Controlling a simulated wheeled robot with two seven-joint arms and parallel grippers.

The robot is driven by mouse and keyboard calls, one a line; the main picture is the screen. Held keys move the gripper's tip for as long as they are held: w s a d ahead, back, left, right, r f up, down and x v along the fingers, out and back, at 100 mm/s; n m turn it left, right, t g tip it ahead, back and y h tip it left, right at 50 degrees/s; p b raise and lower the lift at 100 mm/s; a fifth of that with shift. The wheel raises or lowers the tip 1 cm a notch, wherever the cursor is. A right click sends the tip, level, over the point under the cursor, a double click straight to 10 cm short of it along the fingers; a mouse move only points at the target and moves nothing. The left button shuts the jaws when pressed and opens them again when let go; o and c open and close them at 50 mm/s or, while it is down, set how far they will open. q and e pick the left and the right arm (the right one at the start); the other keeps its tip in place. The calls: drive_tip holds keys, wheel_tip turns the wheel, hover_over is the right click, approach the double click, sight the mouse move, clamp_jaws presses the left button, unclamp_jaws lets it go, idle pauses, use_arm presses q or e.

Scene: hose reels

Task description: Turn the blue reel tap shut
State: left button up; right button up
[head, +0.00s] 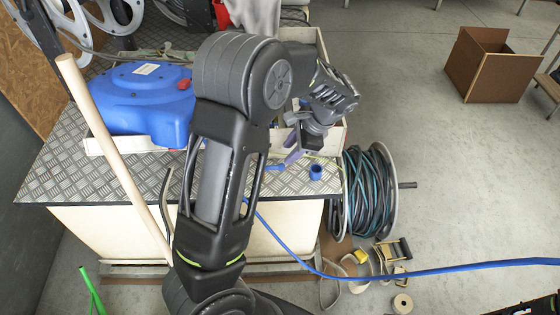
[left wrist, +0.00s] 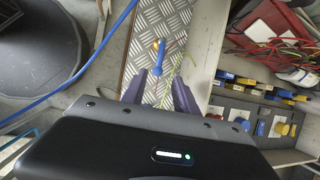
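My left gripper (head: 292,155) is above the bench's right front part. In the left wrist view its two fingers (left wrist: 160,86) are spread apart with nothing between them. Whether they touch the tap I cannot tell. A blue enclosed reel (head: 140,95) with a red knob sits on the bench, partly behind my arm. My right gripper is not seen.
A blue cap (head: 316,171) is near the bench edge. A reel of dark hose (head: 368,195) stands to the right. A blue hose (head: 430,270) runs right. A wooden pole (head: 110,150) crosses the bench's left. An open box (head: 490,65) is on the floor.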

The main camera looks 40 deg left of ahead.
sight(277, 166)
use_arm(q)
drive_tip(key=shift+f, duration=0.2)
drive_tip(key=x, duration=0.7)
drive_tip(key=shift+s+a+f+p, duration=0.1)
drive_tip(key=shift+a+f+p, duration=0.05)
drive_tip(key=shift+f+p, duration=0.15)
clamp_jaws()
idle(1.2)
